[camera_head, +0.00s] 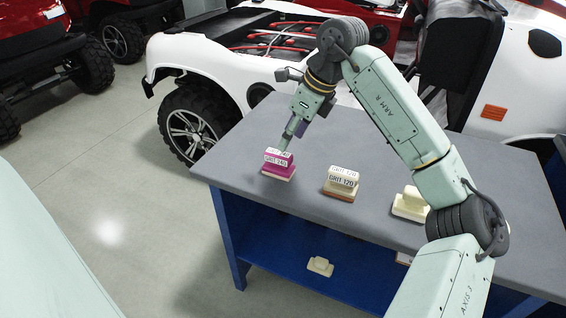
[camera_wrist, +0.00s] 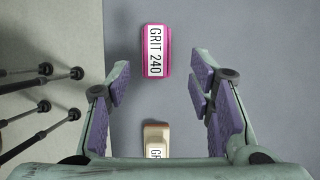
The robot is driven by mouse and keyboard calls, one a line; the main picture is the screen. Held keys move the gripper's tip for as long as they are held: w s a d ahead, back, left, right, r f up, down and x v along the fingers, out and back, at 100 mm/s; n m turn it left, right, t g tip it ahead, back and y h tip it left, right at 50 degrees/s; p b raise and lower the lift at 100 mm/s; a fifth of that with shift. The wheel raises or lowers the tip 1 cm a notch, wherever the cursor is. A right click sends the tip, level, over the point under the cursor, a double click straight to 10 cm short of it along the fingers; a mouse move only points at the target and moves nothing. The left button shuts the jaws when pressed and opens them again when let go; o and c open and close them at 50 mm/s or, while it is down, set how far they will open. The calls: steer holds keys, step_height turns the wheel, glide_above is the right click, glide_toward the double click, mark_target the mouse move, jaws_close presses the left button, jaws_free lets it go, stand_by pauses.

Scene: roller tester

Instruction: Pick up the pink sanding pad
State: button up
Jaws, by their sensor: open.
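The pink sanding pad (camera_head: 278,165), labelled GRIT 240, lies on the grey table top near its left front corner. It also shows in the wrist view (camera_wrist: 156,50), top centre, ahead of my fingers. My gripper (camera_head: 287,142) is over the table, by the pink pad in the head view, and hides a little of its back edge. In the wrist view my gripper (camera_wrist: 158,88) has its two purple-padded fingers spread wide, with nothing between the tips. The pink pad is beyond the tips, roughly in line with the gap and slightly left.
A tan GRIT 120 pad (camera_head: 341,182) lies right of the pink pad; a cream pad (camera_head: 411,204) lies farther right, partly behind my arm. Another cream block (camera_head: 320,266) is on the blue lower shelf. The table (camera_head: 240,143) edge is close left of the pink pad. Vehicles stand behind.

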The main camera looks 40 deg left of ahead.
mark_target(278, 152)
steer(key=x, duration=0.2)
steer(key=p+x, duration=0.1)
steer(key=x, duration=0.4)
steer(key=shift+s+a+f+p, duration=0.15)
steer(key=shift+s+f+p, duration=0.05)
steer(key=shift+s+p, duration=0.15)
jaws_close()
stand_by(0.4)
steer(key=shift+w+r+b, duration=0.1)
steer(key=shift+r+b, duration=0.2)
steer(key=shift+r, duration=0.45)
step_height(278, 152, up, 2)
steer(key=shift+r+b, duration=0.1)
steer(key=shift+b, duration=0.25)
steer(key=s+d+b, duration=0.2)
steer(key=s+d, duration=0.2)
steer(key=s, duration=0.3)
steer(key=s+d+r+b, duration=0.1)
steer(key=s+d, duration=0.3)
steer(key=s, duration=0.2)
steer(key=shift+s+d+r+b, duration=0.15)
steer(key=shift+s+d+b, duration=0.05)
steer(key=shift+s+b, duration=0.2)
